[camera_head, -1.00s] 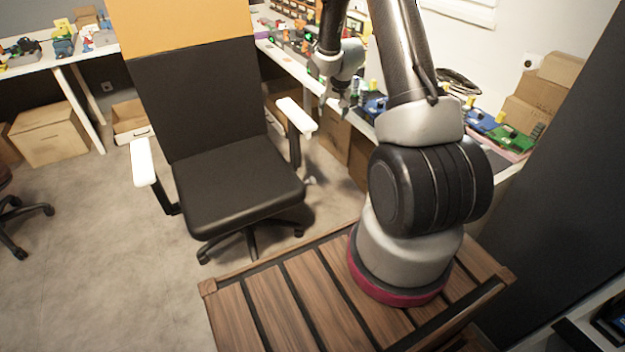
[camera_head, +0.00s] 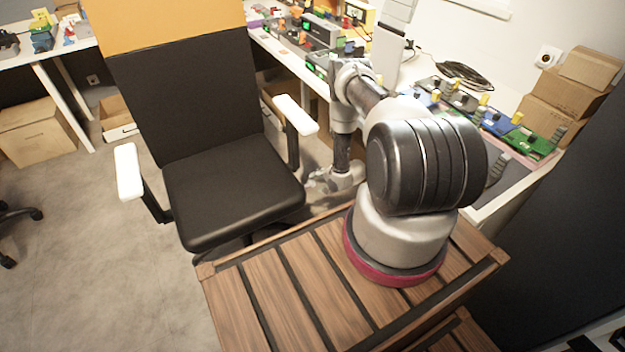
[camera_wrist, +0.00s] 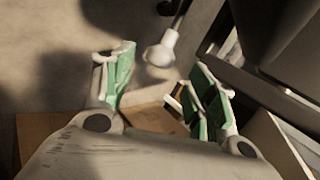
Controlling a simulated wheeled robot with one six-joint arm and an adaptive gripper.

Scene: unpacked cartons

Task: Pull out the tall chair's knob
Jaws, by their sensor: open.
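The tall chair (camera_head: 228,195) has a black seat and back, an orange top and white armrests. Its pale knob (camera_wrist: 161,51), on a thin stem, shows in the wrist view, ahead of my fingers and roughly between their tips. My gripper (camera_wrist: 166,82) is open, with green pads on both sides and nothing held. In the head view, my gripper (camera_head: 318,180) is low beside the seat's right edge, under the right armrest. I cannot make out the knob in that view. Whether the fingers touch the knob is not clear; a gap seems to show around it.
The white armrest (camera_head: 296,114) and its post stand close to my arm. A long workbench (camera_head: 508,94) with coloured parts runs behind on the right. Cardboard boxes (camera_head: 574,92) are stacked at its end. Open floor (camera_head: 90,235) lies left of the chair.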

